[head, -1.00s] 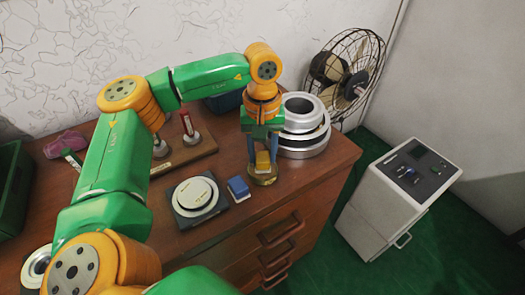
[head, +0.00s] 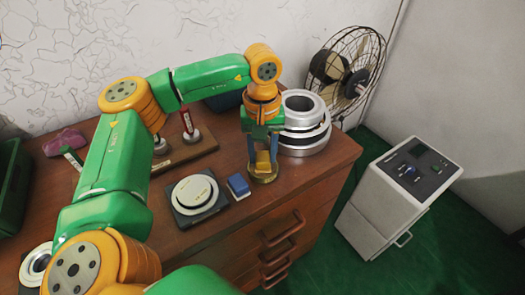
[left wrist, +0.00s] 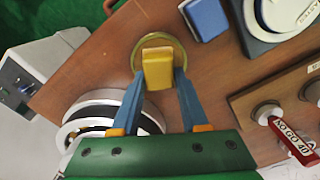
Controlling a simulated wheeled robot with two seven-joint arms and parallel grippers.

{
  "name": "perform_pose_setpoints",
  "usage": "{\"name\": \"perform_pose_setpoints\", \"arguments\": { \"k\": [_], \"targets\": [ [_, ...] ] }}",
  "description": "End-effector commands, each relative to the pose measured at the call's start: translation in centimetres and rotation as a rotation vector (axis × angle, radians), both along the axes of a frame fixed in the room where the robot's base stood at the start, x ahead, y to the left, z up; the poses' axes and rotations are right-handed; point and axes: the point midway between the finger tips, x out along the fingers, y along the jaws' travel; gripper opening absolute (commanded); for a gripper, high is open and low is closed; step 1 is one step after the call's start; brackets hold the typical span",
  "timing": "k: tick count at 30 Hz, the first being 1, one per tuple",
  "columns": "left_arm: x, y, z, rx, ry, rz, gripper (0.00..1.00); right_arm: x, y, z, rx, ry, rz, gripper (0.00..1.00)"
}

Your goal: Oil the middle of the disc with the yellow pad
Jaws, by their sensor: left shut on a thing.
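The yellow pad (head: 263,162) stands in a small round brass dish (head: 264,179) near the right part of the table. My left gripper (head: 262,157) points down and is shut on the pad. In the left wrist view the pad (left wrist: 158,68) sits between the two blue fingers, with the dish rim (left wrist: 136,55) around its far end. The pale round disc (head: 195,191) lies on a dark square base left of the gripper. Its edge also shows in the left wrist view (left wrist: 290,14). My right gripper is not in view.
A blue block (head: 238,187) lies between the disc and the dish. Stacked metal rings (head: 303,142) stand close behind the gripper on the right. A wooden board (head: 200,147) with upright gauges is at the back. A grey cabinet (head: 402,190) stands off the table.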

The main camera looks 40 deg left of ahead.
Motion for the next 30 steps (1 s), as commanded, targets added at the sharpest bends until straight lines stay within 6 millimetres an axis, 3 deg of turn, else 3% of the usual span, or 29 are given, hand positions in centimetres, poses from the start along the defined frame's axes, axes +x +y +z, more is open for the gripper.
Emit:
{"name": "perform_pose_setpoints", "arguments": {
  "k": [17,30],
  "targets": [
    [-0.1,0.0,0.1,0.0,0.005,-0.001,0.0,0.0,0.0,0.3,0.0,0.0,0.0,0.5],
    [0.0,0.0,5.2,0.0,0.001,0.0,0.0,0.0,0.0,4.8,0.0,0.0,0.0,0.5]
  ]
}}
